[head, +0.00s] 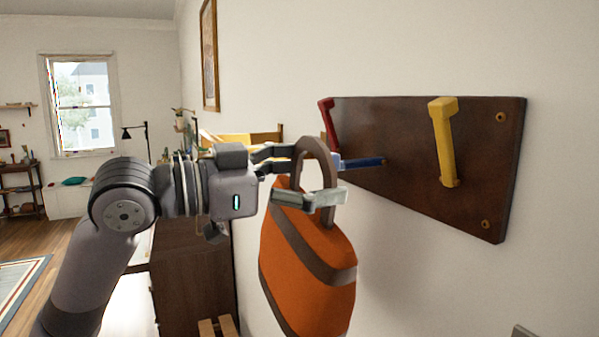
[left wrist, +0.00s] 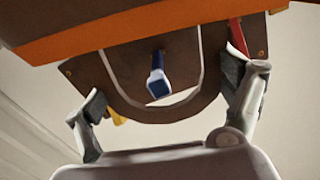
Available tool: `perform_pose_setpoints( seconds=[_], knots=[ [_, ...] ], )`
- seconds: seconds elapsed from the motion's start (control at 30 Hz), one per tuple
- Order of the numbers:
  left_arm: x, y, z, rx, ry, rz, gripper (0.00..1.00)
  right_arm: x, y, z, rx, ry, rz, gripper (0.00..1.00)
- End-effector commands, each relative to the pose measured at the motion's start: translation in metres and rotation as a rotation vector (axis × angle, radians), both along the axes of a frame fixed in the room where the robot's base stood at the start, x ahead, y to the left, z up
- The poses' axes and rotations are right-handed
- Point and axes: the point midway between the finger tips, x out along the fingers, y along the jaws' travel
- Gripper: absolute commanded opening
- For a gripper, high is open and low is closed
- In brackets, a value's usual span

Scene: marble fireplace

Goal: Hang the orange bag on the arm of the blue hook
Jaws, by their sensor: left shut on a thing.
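The orange bag (head: 290,265) with dark bands hangs from its brown arched handle (head: 315,147) in the head view. My left gripper (head: 308,175) is shut on the handle, one finger on each side. The blue hook (head: 362,163) sticks out from the dark board just right of the handle. In the left wrist view the bag (left wrist: 90,38) is at the top. There the blue hook's end (left wrist: 157,84) lines up inside the handle's loop, between my left fingers (left wrist: 168,105). I cannot tell whether its tip has passed through. My right gripper is not in view.
The brown board (head: 400,175) on the wall also bears a red hook (head: 328,124) and a yellow hook (head: 445,140). A dark wooden cabinet (head: 195,285) stands below and behind the bag.

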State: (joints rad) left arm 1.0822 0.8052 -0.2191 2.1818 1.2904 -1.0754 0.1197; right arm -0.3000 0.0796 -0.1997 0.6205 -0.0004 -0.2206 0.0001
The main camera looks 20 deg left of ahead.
Motion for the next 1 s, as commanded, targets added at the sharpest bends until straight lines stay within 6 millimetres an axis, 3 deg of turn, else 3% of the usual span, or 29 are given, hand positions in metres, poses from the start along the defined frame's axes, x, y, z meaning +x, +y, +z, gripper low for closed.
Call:
perform_pose_setpoints(
  seconds=[1.0],
  knots=[
    [0.041,-0.042,-0.004,-0.001,-0.003,-0.001,0.28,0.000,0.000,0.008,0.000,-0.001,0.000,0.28]
  ],
)
